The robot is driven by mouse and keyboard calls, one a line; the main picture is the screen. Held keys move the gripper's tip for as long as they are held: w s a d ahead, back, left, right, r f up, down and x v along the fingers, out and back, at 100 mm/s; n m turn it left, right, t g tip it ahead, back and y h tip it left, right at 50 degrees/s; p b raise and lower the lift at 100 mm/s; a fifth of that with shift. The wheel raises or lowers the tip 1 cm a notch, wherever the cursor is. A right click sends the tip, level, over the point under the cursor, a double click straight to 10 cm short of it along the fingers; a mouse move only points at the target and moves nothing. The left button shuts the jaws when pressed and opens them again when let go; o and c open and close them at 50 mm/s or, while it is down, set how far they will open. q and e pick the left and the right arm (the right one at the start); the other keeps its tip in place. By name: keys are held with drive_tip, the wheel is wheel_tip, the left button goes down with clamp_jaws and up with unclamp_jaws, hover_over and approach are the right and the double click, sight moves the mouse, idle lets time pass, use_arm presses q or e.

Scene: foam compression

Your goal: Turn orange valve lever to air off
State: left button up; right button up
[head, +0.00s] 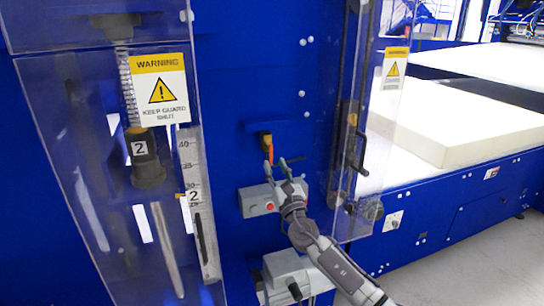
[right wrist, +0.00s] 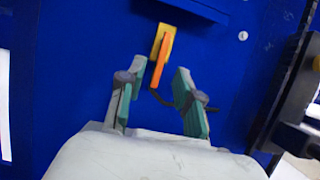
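The orange valve lever (head: 269,153) sits on a blue machine panel, hanging down from its small yellow mount (head: 265,137). In the right wrist view the lever (right wrist: 160,62) points down and slightly left from the yellow plate (right wrist: 168,34). My right gripper (head: 280,163) is open just below the lever in the head view. In the right wrist view its two fingers (right wrist: 158,92) stand apart, with the lever's lower end near the left fingertip. I cannot tell whether they touch. My left gripper is not in view.
A grey box with a red button (head: 257,201) is on the panel behind my right gripper. Clear guards with warning signs (head: 160,90) stand at left and right (head: 396,68). A white foam block (head: 455,130) lies on the right.

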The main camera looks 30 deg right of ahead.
sight(271, 158)
drive_tip(key=shift+x, duration=1.7)
clamp_jaws()
